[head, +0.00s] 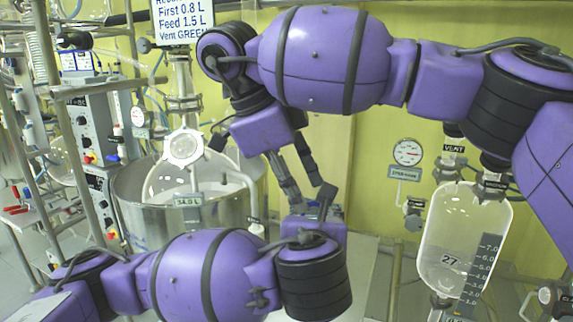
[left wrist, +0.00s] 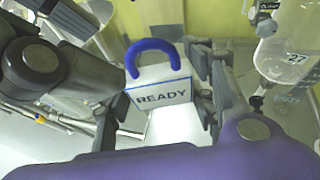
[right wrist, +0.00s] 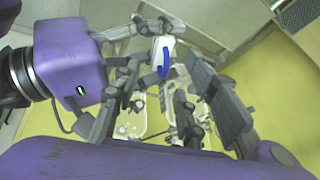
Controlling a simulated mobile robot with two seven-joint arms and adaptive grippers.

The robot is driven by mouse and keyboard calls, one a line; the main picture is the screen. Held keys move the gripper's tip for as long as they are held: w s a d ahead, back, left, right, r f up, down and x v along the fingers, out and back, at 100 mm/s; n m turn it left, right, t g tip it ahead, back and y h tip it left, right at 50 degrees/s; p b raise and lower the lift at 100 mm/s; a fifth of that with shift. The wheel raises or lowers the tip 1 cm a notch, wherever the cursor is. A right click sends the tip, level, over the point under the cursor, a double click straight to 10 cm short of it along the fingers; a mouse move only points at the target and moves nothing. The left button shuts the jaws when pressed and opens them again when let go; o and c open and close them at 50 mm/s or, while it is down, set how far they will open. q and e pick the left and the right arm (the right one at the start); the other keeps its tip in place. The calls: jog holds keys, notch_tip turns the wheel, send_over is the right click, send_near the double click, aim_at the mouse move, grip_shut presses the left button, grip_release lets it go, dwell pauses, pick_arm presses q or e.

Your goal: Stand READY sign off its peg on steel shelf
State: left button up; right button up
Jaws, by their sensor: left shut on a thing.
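The READY sign (left wrist: 160,95) is a white block with dark lettering and a thick blue loop handle (left wrist: 150,46), upright in the left wrist view. My left gripper (left wrist: 160,112) is shut on it, with a finger at each side. The sign's blue loop also shows in the right wrist view (right wrist: 165,62), beyond my right fingers. My right gripper (head: 310,200) points down in the head view, its fingers apart and empty, close above my left gripper (head: 318,212). The sign is hidden in the head view. I cannot make out the peg or clearly identify the steel shelf.
A glass vessel marked 27 (head: 462,240) hangs at the right, with a round gauge (head: 408,152) on the yellow wall. A steel pot (head: 135,205) with a glass reactor stands at the left, below a recipe sign (head: 184,22). Both my arms are close together at the middle.

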pick_arm(q)
jog(key=shift+r, duration=0.1)
pick_arm(e)
jog(key=shift+x, duration=2.6)
grip_shut()
pick_arm(q)
jog(key=o, duration=1.2)
jog(key=shift+s, duration=0.1)
